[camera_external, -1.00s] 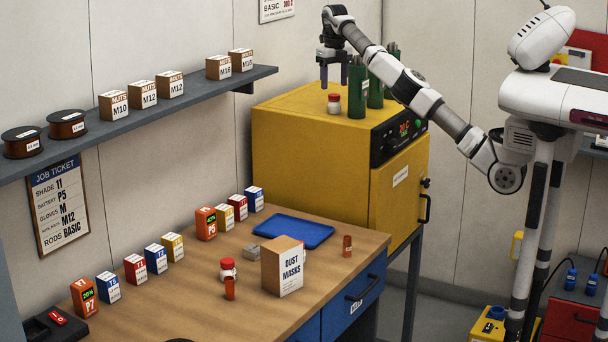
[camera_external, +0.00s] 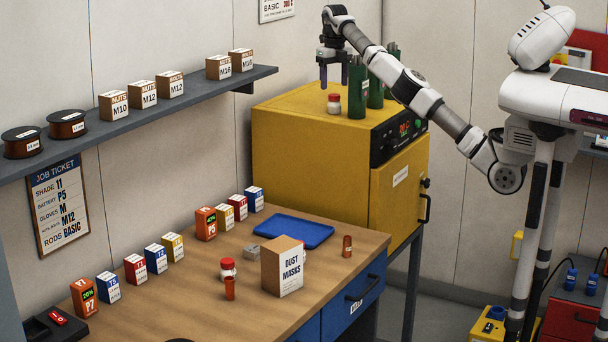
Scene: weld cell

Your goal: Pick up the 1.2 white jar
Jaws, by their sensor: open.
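A small white jar (camera_external: 334,107) with a red band and lid stands upright on top of the yellow oven (camera_external: 300,140), left of a green cylinder. My gripper (camera_external: 334,86) points down just above this jar, its two dark fingers apart, with nothing held between them. A second white jar (camera_external: 228,272) with a red lid stands on the workbench, partly behind a small orange-red tube. The print on both jars is too small to read, so I cannot tell which is 1.2.
Tall green cylinders (camera_external: 358,92) stand close to the right of my gripper on the oven. The bench holds a blue tray (camera_external: 291,231), a dust masks box (camera_external: 282,266) and several small boxes. A wall shelf (camera_external: 150,112) runs at the left.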

